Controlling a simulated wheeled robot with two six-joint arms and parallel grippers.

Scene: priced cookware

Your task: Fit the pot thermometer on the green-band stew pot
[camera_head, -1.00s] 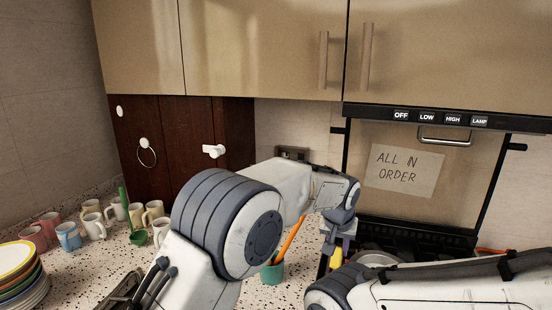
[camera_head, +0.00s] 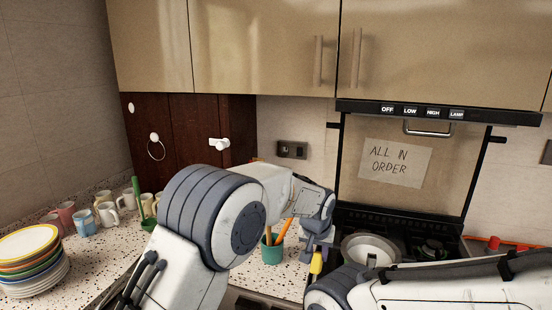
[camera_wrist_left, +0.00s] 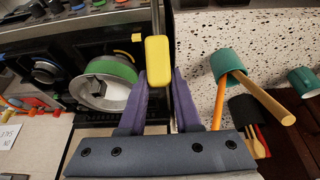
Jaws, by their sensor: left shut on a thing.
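My left gripper (camera_head: 317,247) is shut on the pot thermometer, whose yellow part (camera_head: 317,263) shows below the fingers. In the left wrist view the yellow block (camera_wrist_left: 157,62) sits at the tips of the purple fingers (camera_wrist_left: 160,88), with a thin metal rod running to the top edge. The green-band stew pot (camera_wrist_left: 117,66) shows left of the fingers in that view, apart from the thermometer. In the head view a silver pot (camera_head: 368,243) stands on the stove, right of the gripper; no green band shows there. My right gripper is out of view; its forearm crosses the lower right.
A teal cup (camera_head: 272,250) with orange and wooden utensils stands on the speckled counter left of the gripper. Mugs (camera_head: 106,213) and stacked plates (camera_head: 30,252) are at the left. The stove (camera_head: 430,246) has raised burners.

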